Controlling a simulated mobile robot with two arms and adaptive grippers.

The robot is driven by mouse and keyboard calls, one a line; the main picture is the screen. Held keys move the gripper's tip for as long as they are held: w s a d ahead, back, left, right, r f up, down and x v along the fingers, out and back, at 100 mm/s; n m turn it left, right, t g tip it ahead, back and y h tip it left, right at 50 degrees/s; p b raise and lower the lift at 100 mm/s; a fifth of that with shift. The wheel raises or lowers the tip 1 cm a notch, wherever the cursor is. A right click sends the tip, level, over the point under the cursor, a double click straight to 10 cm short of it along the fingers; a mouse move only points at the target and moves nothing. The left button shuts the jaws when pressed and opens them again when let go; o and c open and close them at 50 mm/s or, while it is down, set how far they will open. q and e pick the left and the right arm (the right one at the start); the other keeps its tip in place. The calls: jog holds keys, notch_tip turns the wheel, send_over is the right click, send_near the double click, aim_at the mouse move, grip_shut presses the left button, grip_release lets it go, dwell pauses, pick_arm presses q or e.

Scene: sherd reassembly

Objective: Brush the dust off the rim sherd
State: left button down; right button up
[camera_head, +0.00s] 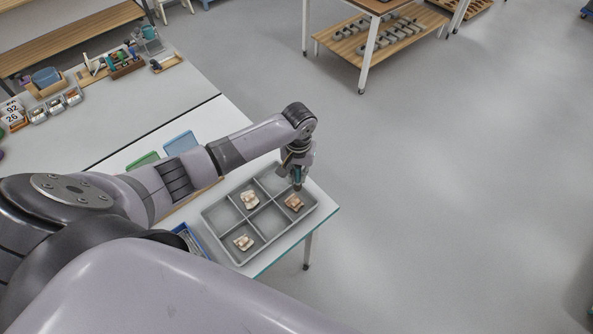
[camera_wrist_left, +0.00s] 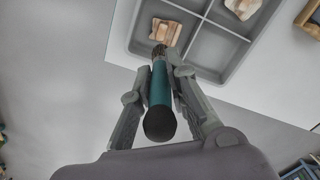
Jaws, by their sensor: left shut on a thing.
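My left gripper (camera_head: 297,165) is shut on a brush with a teal handle (camera_wrist_left: 160,88) and a dark end. In the left wrist view the brush's dark bristle tip (camera_wrist_left: 159,51) is at the near edge of a reddish-brown sherd (camera_wrist_left: 165,33); whether they touch I cannot tell. This sherd also shows in the head view (camera_head: 294,203), in a right-hand compartment of a grey divided tray (camera_head: 222,217). Pale sherds lie in two other compartments, one in the middle (camera_head: 250,200) and one nearer (camera_head: 244,242). Which is the rim sherd is unclear. My right gripper is out of view.
The tray stands near the corner of a white table (camera_head: 325,212). A blue panel (camera_head: 181,144) and a green one (camera_head: 143,160) lie behind my arm. A blue-edged box (camera_head: 186,236) is left of the tray. Open floor lies to the right.

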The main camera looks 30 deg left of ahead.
aim_at(298, 188)
pick_arm(q)
jog(key=shift+f+b, duration=1.2)
jog(key=shift+f, duration=1.7)
jog(key=shift+f+b, duration=0.6)
jog(key=shift+f, duration=0.5)
jog(key=shift+r, duration=0.1)
